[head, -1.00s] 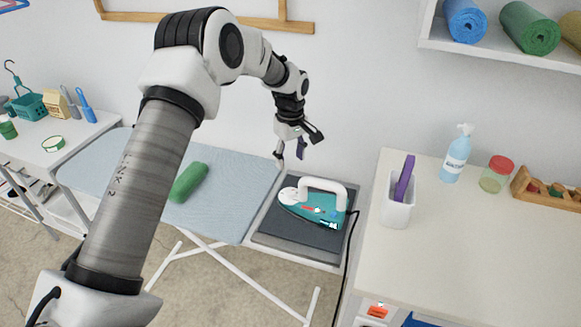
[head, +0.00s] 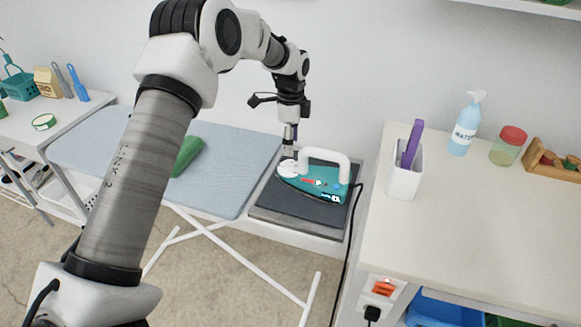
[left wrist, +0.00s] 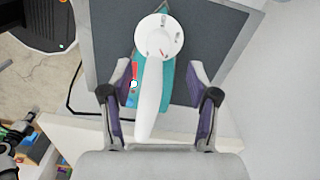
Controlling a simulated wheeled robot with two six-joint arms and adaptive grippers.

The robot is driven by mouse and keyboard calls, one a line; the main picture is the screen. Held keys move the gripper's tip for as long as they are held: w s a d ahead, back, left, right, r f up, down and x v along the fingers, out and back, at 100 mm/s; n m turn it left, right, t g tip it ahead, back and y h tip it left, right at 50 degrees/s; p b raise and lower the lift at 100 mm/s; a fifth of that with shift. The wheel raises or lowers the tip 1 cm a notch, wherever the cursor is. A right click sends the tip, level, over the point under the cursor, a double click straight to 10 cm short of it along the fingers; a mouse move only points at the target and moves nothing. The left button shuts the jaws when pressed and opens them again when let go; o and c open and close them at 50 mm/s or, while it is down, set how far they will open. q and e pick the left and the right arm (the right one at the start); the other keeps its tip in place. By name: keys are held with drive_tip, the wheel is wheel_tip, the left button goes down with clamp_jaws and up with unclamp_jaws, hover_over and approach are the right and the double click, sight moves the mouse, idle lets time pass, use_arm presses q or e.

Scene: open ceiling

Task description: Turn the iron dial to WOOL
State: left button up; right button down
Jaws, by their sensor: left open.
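The teal iron (head: 318,183) with a white handle lies on a dark plate at the right end of the ironing board. Its round white dial (head: 288,168) is at the iron's left end and shows from above in the left wrist view (left wrist: 158,37). The dial carries small dark marks and a red mark, too small to read. My left gripper (head: 291,150) points down just above the dial end. My right gripper is not in view.
The dark plate (head: 290,213) borders the blue ironing board (head: 232,165), where a green roll (head: 187,155) lies. A black cord (head: 349,235) runs down right of the iron. The right counter (head: 455,225) holds a white cup (head: 404,180), a spray bottle (head: 466,125) and a jar (head: 508,146).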

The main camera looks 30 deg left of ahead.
sight(290, 162)
use_arm(q)
wheel_tip(290, 162, down, 7)
drive_tip(key=shift+s+r+p, duration=0.1)
drive_tip(key=shift+r+p, duration=0.1)
drive_tip(key=shift+p, duration=0.2)
drive_tip(key=shift+r, duration=0.1)
drive_tip(key=shift+c, duration=1.1)
drive_tip(key=shift+s, duration=0.1)
clamp_jaws()
drive_tip(key=shift+r+n+p, duration=0.15)
drive_tip(key=shift+n+p, duration=0.15)
drive_tip(key=shift+p, duration=0.2)
drive_tip(key=shift+f, duration=0.2)
drive_tip(key=shift+o, duration=1.1)
unclamp_jaws()
wheel_tip(290, 162, up, 12)
drive_tip(key=shift+w, duration=0.2)
